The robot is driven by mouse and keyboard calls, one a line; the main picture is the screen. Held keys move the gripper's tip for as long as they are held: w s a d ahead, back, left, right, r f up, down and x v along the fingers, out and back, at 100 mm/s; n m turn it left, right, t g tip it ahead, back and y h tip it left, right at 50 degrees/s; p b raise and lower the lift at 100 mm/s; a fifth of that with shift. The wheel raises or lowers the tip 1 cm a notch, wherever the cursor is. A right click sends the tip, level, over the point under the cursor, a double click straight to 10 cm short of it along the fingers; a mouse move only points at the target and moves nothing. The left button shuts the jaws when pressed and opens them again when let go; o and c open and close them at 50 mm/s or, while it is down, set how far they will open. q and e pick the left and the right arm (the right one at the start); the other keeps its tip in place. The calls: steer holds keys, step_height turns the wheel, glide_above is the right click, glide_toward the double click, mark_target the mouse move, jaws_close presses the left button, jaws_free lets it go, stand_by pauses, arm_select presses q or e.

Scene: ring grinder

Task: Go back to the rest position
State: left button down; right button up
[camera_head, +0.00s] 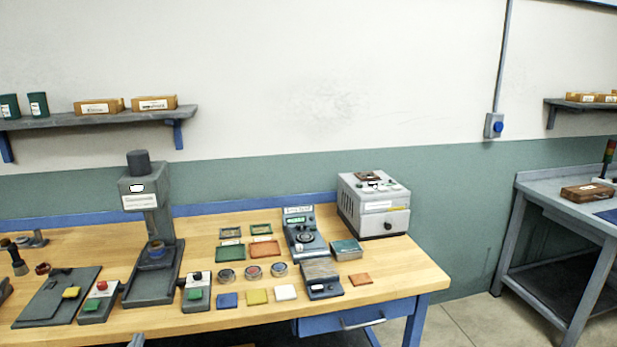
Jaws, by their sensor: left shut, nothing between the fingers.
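Only a small grey tip of my left gripper (137,341) shows at the bottom edge, left of the middle, in front of the workbench (430,278). Its fingers are together with nothing visible between them. The rest of the left gripper is cut off by the frame. My right gripper is not in view.
A dark press (150,215) stands on the bench. Control boxes (100,302) and (196,293), several round tins, coloured pads, a gauge (303,232) and a grey machine (374,205) share the top. A blue drawer (355,316) hangs below. A second table (560,200) stands right.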

arm_select(q)
steer(key=s+f+n+g, duration=0.3)
steer(key=s+f+n, duration=0.25)
steer(key=f, duration=0.85)
steer(key=s+f+n+g+h, duration=0.15)
steer(key=s+f+n, duration=0.4)
steer(key=f, duration=0.75)
steer(key=s+f+n+g, duration=0.4)
steer(key=s+f, duration=0.3)
steer(key=f, duration=0.7)
steer(key=s+d+f+n+g+h+b, duration=0.1)
steer(key=s+d+f+n+g, duration=0.2)
steer(key=s+f, duration=0.6)
steer(key=s+d+f+n+g, duration=0.1)
steer(key=s+d+f+n, duration=0.4)
steer(key=s, duration=0.7)
steer(key=s+d+f+n, duration=0.2)
steer(key=s, duration=0.5)
steer(key=s+d+f+n+g+h, duration=0.1)
steer(key=s+d+f+n, duration=0.2)
steer(key=s, duration=0.4)
steer(key=s+d+f+n+g, duration=0.1)
steer(key=s+d+f+n, duration=0.1)
steer(key=s, duration=0.5)
steer(key=shift+d+f+n+b, duration=0.35)
steer(key=shift+d+n+b, duration=0.05)
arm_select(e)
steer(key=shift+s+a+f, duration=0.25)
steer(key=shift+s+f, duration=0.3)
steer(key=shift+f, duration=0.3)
